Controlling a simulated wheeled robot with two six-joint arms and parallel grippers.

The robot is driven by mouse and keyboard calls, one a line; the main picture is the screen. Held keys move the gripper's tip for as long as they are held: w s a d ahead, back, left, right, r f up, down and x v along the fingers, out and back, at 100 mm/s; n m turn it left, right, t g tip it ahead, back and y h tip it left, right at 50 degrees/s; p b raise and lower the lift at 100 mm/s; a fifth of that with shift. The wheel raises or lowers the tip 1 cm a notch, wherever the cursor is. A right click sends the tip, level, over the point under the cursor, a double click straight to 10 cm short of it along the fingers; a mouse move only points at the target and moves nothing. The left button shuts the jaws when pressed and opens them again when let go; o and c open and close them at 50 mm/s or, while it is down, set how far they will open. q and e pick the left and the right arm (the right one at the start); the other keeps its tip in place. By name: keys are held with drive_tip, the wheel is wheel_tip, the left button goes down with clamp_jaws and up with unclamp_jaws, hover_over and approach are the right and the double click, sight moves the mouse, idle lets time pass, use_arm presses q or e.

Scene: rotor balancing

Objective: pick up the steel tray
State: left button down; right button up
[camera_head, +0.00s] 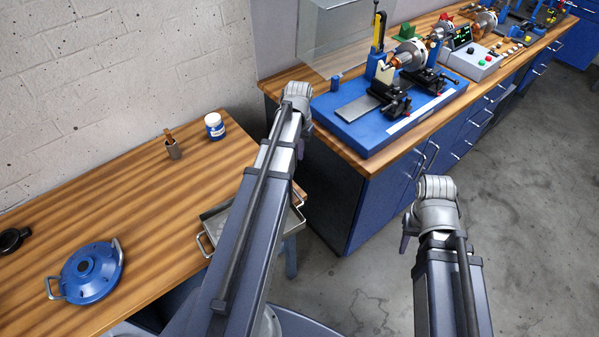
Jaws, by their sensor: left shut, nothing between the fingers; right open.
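The steel tray (216,222) is at the right end of the left wooden table. My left arm crosses in front of it and hides its middle. One wire handle shows left of the arm and another right of it. My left gripper (301,143) is beyond the tray, near the left end of the blue-fronted bench, mostly hidden behind its wrist; it is shut and empty. My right gripper (406,238) is over the floor to the right, clear of the tray, and open; only part of a finger shows.
The left wooden table (130,195) holds a blue round lidded object (90,270) with handles, a white-and-blue jar (214,127), a small brown cup (173,150) and a black object (12,240). A blue machine (385,110) stands on the bench. Floor (370,270) is clear between.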

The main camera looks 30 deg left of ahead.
use_arm(q)
drive_tip(key=s+f+b, duration=0.1)
drive_tip(key=f+b, duration=0.2)
drive_tip(key=s+f+b, duration=0.1)
drive_tip(key=f+b, duration=0.2)
drive_tip(key=s+f+b, duration=0.1)
drive_tip(key=f+b, duration=0.3)
drive_tip(key=shift+s+d, duration=0.1)
drive_tip(key=shift+s, duration=0.45)
